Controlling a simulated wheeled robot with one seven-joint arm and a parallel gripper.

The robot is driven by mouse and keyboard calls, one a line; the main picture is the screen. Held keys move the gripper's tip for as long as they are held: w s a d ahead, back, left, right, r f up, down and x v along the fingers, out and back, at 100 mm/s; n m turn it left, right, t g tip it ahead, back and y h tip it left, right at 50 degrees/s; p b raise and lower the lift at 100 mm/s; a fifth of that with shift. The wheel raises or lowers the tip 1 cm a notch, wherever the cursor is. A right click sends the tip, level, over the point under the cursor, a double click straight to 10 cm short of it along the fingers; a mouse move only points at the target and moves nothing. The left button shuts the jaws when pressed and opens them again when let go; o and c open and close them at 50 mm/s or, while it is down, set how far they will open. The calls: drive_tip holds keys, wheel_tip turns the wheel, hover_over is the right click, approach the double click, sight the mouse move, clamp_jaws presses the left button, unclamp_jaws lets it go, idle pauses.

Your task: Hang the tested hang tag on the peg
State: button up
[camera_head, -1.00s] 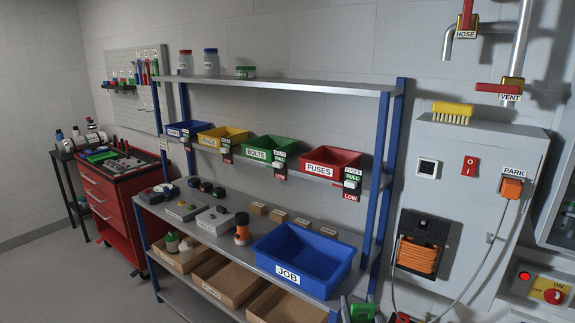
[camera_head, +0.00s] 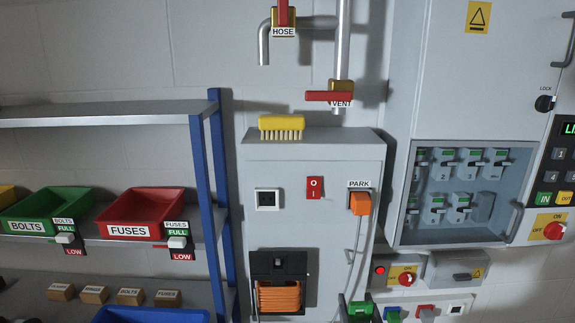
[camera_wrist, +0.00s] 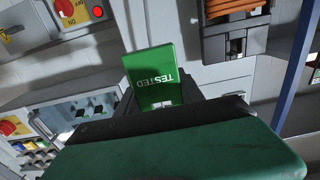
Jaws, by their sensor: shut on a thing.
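The green hang tag (camera_wrist: 153,78), printed TESTED, shows upside down in the wrist view, standing out beyond my gripper (camera_wrist: 160,103). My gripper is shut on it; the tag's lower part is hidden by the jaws. In the head view my gripper (camera_head: 353,304) shows only at the bottom edge, with the green tag (camera_head: 361,308) small there. I cannot make out the peg in either view.
A grey wall cabinet (camera_head: 270,165) carries a yellow brush (camera_head: 281,127), a red switch (camera_head: 315,187) and an orange PARK plug (camera_head: 360,204) with a hanging cable. An open breaker box (camera_head: 398,190) is to the right. Blue-posted shelving (camera_head: 200,180) stands left.

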wheel_tip(320, 180, up, 15)
drive_tip(key=p, duration=1.2)
drive_tip(key=shift+d, duration=0.25)
drive_tip(key=shift+s+r, duration=0.1)
